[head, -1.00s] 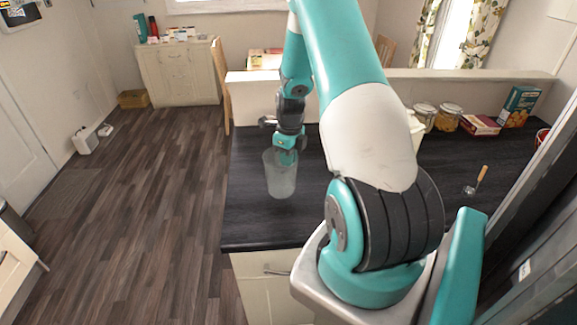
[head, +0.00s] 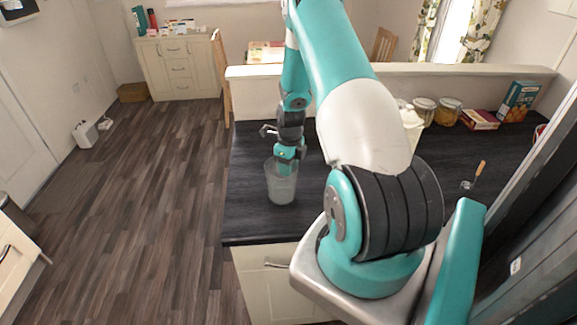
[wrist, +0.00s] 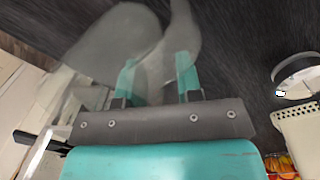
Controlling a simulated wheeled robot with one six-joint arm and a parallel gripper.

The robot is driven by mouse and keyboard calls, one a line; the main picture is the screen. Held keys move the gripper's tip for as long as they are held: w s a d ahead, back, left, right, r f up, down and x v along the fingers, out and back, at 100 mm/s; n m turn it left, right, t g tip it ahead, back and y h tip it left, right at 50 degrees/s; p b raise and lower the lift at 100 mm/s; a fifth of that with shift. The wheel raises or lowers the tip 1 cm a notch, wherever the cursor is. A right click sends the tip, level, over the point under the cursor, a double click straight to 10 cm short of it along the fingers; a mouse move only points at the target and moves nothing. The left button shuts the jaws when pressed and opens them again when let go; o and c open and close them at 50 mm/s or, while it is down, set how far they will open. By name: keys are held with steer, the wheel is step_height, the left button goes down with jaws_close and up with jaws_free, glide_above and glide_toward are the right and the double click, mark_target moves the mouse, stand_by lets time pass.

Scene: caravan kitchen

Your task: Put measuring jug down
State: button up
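The measuring jug (head: 281,188) is a clear, frosted-looking cup, upright over the dark worktop (head: 245,215) near its left end. I cannot tell whether its base touches the worktop. My gripper (head: 286,168) points down at the jug's top, with its fingers at the rim. In the wrist view my gripper (wrist: 157,75) has its two teal fingers apart, with part of the translucent jug (wrist: 115,40) between them. The fingers appear closed on this part, though the see-through jug makes the contact hard to see.
Glass jars (head: 447,112), a red box (head: 480,120) and a teal carton (head: 518,100) stand at the back right. A wooden-handled utensil (head: 475,175) lies farther right. A raised ledge (head: 390,71) runs behind the worktop. Bare worktop surrounds the jug's left and front.

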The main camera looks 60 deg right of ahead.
step_height(320, 180, up, 12)
steer(key=b, duration=0.4)
steer(key=w+a+r+n+t+y, duration=0.1)
steer(key=a+r+n, duration=0.4)
steer(key=a+n, duration=0.55)
steer(key=w+a+r+n, duration=0.1)
steer(key=a+r+n, duration=0.55)
steer(key=a, duration=0.65)
steer(key=s+a+r+n+y, duration=0.1)
steer(key=s+a+r+n, duration=0.1)
steer(key=s+a+n, duration=0.7)
steer(key=s+a+r+n+g+y, duration=0.1)
steer(key=s+a+n, duration=0.7)
steer(key=n, duration=0.7)
steer(key=shift+s+a+r+n, duration=0.35)
steer(key=shift+a+r+n, duration=0.05)
steer(key=shift+a, duration=0.7)
